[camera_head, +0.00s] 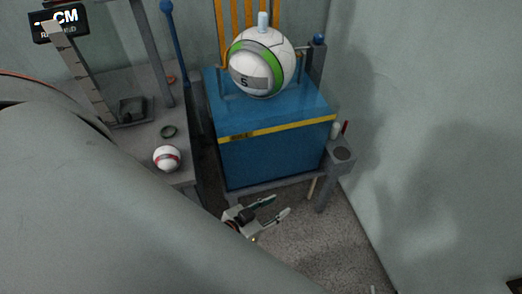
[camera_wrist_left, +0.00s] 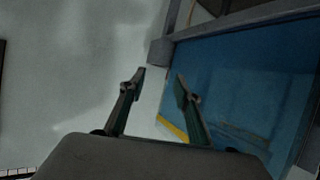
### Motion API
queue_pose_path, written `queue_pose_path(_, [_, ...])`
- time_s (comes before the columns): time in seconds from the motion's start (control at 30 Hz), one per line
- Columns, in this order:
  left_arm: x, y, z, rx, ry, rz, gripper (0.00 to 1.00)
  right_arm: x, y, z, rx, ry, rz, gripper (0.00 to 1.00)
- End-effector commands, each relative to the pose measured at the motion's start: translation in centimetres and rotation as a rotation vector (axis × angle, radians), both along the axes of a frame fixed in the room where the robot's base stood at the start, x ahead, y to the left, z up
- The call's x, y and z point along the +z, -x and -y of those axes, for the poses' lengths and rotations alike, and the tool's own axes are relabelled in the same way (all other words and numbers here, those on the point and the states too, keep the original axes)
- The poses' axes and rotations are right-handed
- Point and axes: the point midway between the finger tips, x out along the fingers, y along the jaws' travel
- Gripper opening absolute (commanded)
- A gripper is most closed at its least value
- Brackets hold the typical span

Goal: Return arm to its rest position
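My left gripper (camera_head: 277,209) is low in front of the blue press box, above the grey floor, with its two fingers apart and nothing between them. The open fingers also show in the left wrist view (camera_wrist_left: 160,84), with the blue box beyond them. My own large grey arm link fills the lower left of the head view and hides what lies under it. A white and green ball (camera_head: 262,62) marked 5 sits on top of the blue box (camera_head: 270,155). My right gripper is not in view.
A ruler (camera_head: 84,75) stands there. A grey holder (camera_head: 341,155) stands right of the box. Floor (camera_head: 325,240) lies clear at the lower right.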

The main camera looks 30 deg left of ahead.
Motion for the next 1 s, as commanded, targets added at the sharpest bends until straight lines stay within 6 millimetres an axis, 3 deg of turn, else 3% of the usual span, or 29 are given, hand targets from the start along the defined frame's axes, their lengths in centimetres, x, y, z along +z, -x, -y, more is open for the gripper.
queue_pose_path(0.03, [-1.7,1.8,-0.6,-0.025,-0.073,-0.046,0.33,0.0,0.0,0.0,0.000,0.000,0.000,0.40])
queue_pose_path(0.1, [-3.4,3.5,-1.2,-0.050,-0.146,-0.092,0.33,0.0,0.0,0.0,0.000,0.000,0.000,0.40])
queue_pose_path(0.2, [-4.5,4.7,-1.8,-0.067,-0.200,-0.124,0.33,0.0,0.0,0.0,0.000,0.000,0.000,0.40])
queue_pose_path(1.0, [-4.6,4.8,-1.8,-0.070,-0.206,-0.128,0.33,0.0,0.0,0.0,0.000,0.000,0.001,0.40])
